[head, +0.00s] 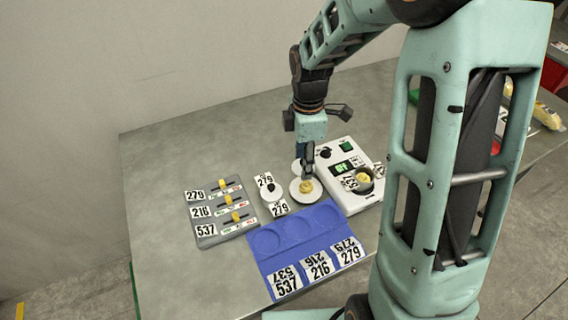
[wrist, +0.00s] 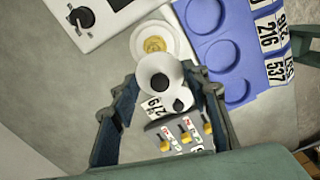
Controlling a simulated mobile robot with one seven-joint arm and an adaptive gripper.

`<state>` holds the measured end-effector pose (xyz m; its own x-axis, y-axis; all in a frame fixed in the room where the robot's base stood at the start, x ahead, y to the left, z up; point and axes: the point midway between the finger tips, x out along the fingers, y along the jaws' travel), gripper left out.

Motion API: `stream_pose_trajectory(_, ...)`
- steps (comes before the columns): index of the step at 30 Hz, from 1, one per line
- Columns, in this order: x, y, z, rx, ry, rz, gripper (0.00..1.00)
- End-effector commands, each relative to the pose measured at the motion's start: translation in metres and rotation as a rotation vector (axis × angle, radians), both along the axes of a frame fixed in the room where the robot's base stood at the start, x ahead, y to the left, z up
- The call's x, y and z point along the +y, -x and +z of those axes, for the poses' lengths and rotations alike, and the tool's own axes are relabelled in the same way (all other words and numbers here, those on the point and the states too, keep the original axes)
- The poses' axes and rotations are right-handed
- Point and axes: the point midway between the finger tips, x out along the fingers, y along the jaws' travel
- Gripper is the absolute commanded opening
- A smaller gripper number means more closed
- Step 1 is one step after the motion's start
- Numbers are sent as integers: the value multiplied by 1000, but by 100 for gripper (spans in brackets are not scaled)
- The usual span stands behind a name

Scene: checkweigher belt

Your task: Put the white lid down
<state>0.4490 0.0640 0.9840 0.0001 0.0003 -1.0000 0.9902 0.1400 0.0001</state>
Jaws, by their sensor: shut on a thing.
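The dish also shows just beyond the lid in the wrist view (wrist: 174,43). I cannot tell how far the lid is above the table.
A blue tray (head: 290,250) with round recesses and number cards lies in front. A white scale (head: 349,202) with a display stands right. A black-knobbed white piece (head: 271,192) with 279 cards and a grey slider panel (head: 207,242) are left. The far-left table (head: 155,190) is clear.

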Motion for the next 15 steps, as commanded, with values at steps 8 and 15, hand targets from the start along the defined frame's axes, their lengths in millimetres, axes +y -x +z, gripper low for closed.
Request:
stream_pose_trajectory(8,24,-44,-28,3,0,1,28)
stream_pose_trajectory(15,37,-68,-61,2,1,1,28)
